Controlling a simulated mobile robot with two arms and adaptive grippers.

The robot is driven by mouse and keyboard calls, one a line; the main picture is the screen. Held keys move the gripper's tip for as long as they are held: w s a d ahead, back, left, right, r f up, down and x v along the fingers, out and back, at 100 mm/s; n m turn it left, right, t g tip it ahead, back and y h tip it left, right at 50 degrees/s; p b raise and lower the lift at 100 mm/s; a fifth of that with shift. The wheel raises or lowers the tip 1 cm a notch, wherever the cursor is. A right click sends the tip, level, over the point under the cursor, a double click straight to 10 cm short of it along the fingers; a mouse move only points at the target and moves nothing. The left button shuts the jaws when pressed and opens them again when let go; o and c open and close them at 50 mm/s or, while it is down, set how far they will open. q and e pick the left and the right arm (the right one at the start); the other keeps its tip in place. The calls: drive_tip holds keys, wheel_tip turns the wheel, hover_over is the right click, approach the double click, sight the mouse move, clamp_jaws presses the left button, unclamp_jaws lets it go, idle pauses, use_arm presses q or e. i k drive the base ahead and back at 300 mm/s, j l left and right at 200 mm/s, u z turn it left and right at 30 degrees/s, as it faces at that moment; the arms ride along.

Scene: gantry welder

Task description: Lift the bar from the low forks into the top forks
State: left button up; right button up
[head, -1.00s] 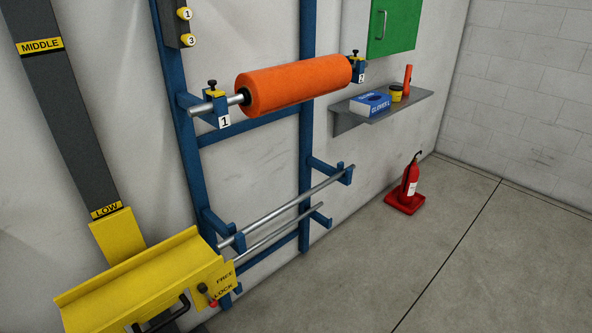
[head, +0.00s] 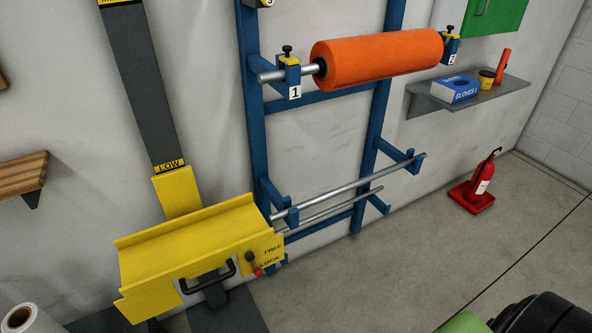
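A blue wall rack holds two bare grey bars low down. The upper bar (head: 350,187) rests across one pair of blue forks (head: 398,155). The lower bar (head: 335,208) lies below it across another pair (head: 378,204). Higher up, an orange roll (head: 380,60) sits on a silver bar (head: 271,76) between the top supports. These carry black knobs and are marked 1 (head: 292,80) and 2 (head: 450,49). Neither of my grippers can be made out.
A yellow trough (head: 185,245) with a black handle and a FREE/LOCK lever stands left of the bars. A shelf (head: 430,102) holds a blue glove box. A red extinguisher (head: 480,187) stands on the floor. A white roll (head: 30,318) and dark and green rounded objects (head: 545,315) edge the bottom.

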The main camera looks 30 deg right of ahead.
sight(302, 206)
drive_tip(key=i+l+u, duration=0.15)
drive_tip(key=l+u, duration=0.25)
drive_tip(key=l, duration=0.6)
drive_tip(key=l+u, duration=0.45)
drive_tip(key=l, duration=0.55)
drive_tip(key=k+l+u, duration=0.15)
drive_tip(key=l+u, duration=0.25)
drive_tip(key=l, duration=0.6)
